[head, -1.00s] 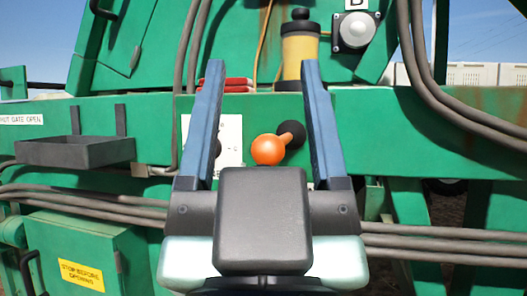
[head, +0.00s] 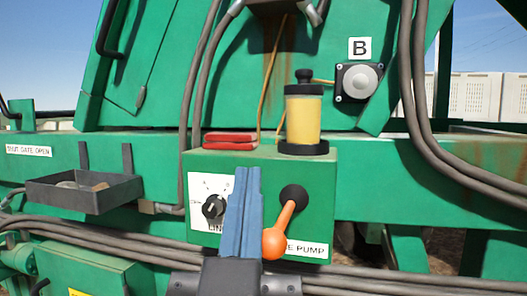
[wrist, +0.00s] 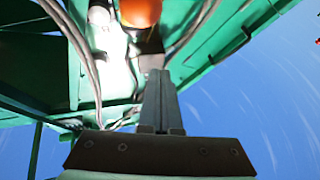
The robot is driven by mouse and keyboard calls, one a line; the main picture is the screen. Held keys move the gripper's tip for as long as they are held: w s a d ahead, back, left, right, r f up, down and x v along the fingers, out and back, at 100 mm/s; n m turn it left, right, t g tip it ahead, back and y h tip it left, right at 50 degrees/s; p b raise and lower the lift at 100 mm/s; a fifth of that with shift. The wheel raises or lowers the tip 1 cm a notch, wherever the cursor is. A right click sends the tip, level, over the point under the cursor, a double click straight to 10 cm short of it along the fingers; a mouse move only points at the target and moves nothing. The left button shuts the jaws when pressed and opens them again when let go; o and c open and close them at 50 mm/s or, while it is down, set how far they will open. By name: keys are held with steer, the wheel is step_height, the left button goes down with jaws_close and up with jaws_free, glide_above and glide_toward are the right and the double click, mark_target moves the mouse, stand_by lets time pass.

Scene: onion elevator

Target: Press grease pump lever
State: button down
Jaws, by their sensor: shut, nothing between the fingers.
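The grease pump lever is an orange shaft with a round orange knob (head: 275,243). It comes out of a black round boot (head: 293,197) on the front of the green box and slants down and left. The knob covers part of a label ending in "PUMP" (head: 306,249). My gripper (head: 248,172) is shut and empty, its blue fingers pointing up just left of the lever. In the head view the fingers nearly meet the knob; I cannot tell whether they touch. In the wrist view the knob (wrist: 141,10) is at the top edge, beyond the shut fingertips (wrist: 160,74).
A dial (head: 213,206) on a white plate is left of my fingers, partly covered. A yellow grease canister (head: 303,120) and red items (head: 230,140) sit on the green box (head: 317,168). A tray (head: 84,192) and hoses (head: 440,120) flank it. Button B (head: 358,84) is above right.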

steer(key=s+a+r+m+g+h+p, duration=0.1)
steer(key=s+r+g+p, duration=0.4)
steer(key=p, duration=3.2)
steer(key=s+a+g+h, duration=0.1)
steer(key=g+h, duration=0.1)
steer(key=g, duration=0.4)
steer(key=shift+r+g+h+p, duration=0.3)
steer(key=shift+p, duration=0.05)
steer(key=shift+a, duration=0.1)
